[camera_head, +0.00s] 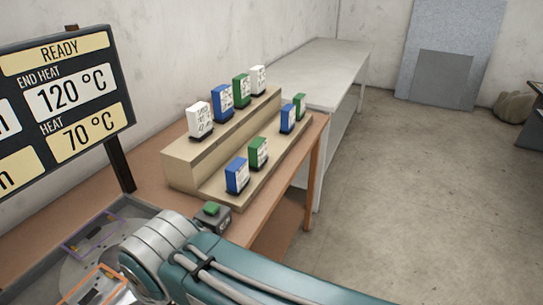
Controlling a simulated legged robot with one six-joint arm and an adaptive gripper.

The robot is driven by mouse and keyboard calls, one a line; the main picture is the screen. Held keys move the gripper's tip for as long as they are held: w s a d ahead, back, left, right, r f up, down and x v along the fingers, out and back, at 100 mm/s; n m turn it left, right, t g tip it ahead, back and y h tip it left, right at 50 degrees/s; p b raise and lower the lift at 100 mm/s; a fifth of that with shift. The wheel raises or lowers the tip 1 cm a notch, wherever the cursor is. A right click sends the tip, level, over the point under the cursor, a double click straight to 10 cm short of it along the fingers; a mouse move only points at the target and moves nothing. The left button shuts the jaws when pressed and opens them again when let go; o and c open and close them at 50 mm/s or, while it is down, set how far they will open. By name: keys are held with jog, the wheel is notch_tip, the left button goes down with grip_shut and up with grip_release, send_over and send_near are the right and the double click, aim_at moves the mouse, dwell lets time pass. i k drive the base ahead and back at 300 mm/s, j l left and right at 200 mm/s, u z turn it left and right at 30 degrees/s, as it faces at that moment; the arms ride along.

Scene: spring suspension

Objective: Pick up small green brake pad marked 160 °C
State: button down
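Green pads stand on a two-step wooden rack (180,167). One green pad (241,90) is on the upper step between a blue and a white one. A green pad (258,152) is on the lower step behind a blue one, and a smaller-looking green pad (299,106) is at the lower step's far end. The markings are too small to read, so I cannot tell which says 160 °C. My arm crosses the bottom of the view; my gripper is not in view.
Blue pads (237,175) and white pads (200,120) share the rack. A small box with a green button (211,209) sits at the brown table's (150,192) front edge. A sign (62,95) reads READY, 120 °C and 70 °C.

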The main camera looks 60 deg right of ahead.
aim_at(257, 149)
jog(key=j+z, duration=0.1)
jog(key=z, duration=0.35)
jog(key=k+z, duration=0.1)
jog(key=z, duration=0.35)
jog(key=j+z, duration=0.1)
jog(key=z, duration=0.35)
jog(key=k+z, duration=0.1)
jog(key=z, duration=0.35)
jog(key=k+j+u, duration=0.15)
jog(key=k, duration=0.5)
jog(key=u, duration=1.45)
jog(key=i+l+u, duration=0.2)
jog(key=l, duration=0.7)
jog(key=l+u, duration=0.2)
jog(key=l, duration=0.7)
jog(key=i+l, duration=0.1)
jog(key=l, duration=1.55)
jog(key=i+l, duration=0.15)
jog(key=l, duration=0.7)
